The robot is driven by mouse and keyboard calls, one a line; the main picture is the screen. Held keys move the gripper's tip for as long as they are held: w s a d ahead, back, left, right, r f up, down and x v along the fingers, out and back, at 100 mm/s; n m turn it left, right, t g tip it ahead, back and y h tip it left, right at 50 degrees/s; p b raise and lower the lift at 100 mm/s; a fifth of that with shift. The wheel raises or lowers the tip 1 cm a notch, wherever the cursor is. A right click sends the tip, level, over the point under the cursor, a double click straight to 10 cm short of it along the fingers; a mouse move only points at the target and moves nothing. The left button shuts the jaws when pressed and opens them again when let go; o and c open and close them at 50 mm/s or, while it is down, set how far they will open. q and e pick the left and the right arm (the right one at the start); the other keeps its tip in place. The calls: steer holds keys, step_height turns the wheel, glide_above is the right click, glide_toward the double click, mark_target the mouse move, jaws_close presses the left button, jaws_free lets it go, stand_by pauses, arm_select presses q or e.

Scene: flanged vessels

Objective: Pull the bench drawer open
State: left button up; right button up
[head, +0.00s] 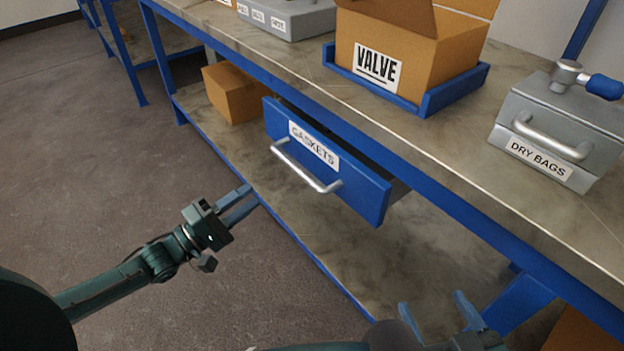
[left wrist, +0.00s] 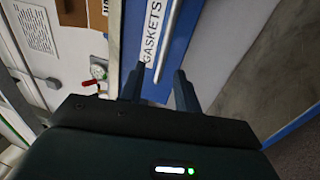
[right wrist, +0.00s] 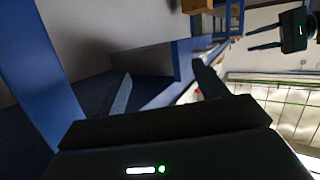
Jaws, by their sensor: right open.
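The blue bench drawer (head: 362,196) is labelled GASKETS and hangs under the bench top. Its front stands out from the bench, with a dark gap behind it, so it is partly open. A silver bar handle (head: 305,167) runs along its front; the handle (left wrist: 168,42) also shows in the left wrist view, beyond the fingertips. My left gripper (head: 252,194) is open and empty, short of the handle and apart from it. My right gripper (head: 432,303) is open and empty, low near the lower shelf. The drawer's inside is mostly hidden.
The bench top (head: 450,150) holds a VALVE box (head: 400,55) in a blue tray and a grey DRY BAGS case (head: 560,130). A cardboard box (head: 236,92) sits on the lower shelf (head: 370,255). The floor (head: 110,140) before the drawer is clear.

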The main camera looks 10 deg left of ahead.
mark_target(295, 166)
arm_select(q)
steer(key=shift+f+b+x, duration=0.2)
steer(key=shift+b+x, duration=0.25)
steer(key=shift+x, duration=1.7)
steer(key=shift+f+b+x, duration=0.15)
steer(key=shift+b+x, duration=0.25)
steer(key=shift+x, duration=1.75)
steer(key=shift+f+b+x, duration=0.2)
steer(key=shift+b+x, duration=0.25)
steer(key=shift+x, duration=1.7)
arm_select(e)
steer(key=shift+w+a+f+n+t+y, duration=0.35)
steer(key=shift+a+n+t+y, duration=0.15)
steer(key=shift+n+t, duration=0.3)
arm_select(q)
steer(key=shift+c, duration=0.3)
jaws_close()
